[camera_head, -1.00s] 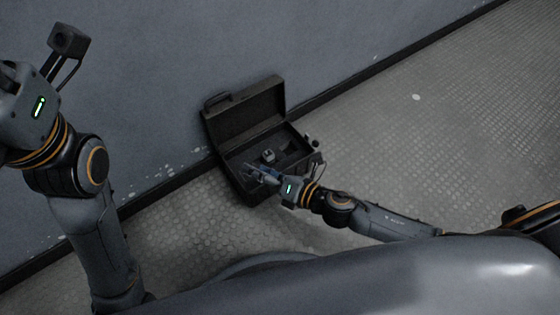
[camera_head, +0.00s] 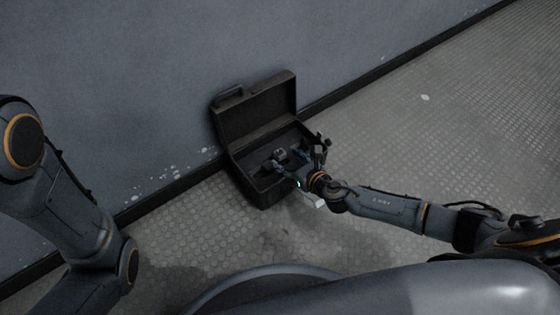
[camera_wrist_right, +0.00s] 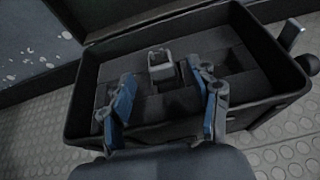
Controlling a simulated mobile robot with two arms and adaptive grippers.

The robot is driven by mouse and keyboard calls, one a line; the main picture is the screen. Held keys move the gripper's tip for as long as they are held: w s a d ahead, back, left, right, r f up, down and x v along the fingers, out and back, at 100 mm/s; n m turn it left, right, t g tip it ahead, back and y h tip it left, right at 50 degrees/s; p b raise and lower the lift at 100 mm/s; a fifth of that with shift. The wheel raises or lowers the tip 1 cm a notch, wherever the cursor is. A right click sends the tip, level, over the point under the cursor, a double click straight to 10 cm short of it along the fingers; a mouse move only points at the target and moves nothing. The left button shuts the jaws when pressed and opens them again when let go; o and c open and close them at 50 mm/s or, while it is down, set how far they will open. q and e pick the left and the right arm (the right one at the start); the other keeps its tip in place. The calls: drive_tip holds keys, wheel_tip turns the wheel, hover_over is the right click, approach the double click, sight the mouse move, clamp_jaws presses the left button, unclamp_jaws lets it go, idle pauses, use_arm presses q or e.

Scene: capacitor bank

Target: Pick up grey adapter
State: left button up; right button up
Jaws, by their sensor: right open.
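The grey adapter (camera_wrist_right: 160,65) is a small light-grey block in the open black case, seated in the dark insert, and it shows small in the head view (camera_head: 279,153). My right gripper (camera_wrist_right: 162,98) is open and empty over the near part of the case. The adapter lies beyond its blue-padded fingers, between them in the right wrist view, and apart from them. In the head view the right gripper (camera_head: 288,158) is small and dark. My left arm is at the left of the head view; its gripper is out of view.
The black case (camera_head: 262,198) stands on the studded metal floor (camera_head: 400,140) with its lid (camera_head: 258,110) raised against the grey wall (camera_head: 150,80). Its rim and raised lid surround the adapter. The floor to the right is clear.

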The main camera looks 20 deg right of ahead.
sight(283, 157)
drive_tip(key=b+x, duration=0.2)
drive_tip(key=x, duration=0.2)
drive_tip(key=shift+d+f+b, duration=0.1)
drive_tip(key=shift+f+b, duration=0.05)
drive_tip(key=shift+b, duration=0.2)
drive_tip(key=shift+w, duration=0.4)
clamp_jaws()
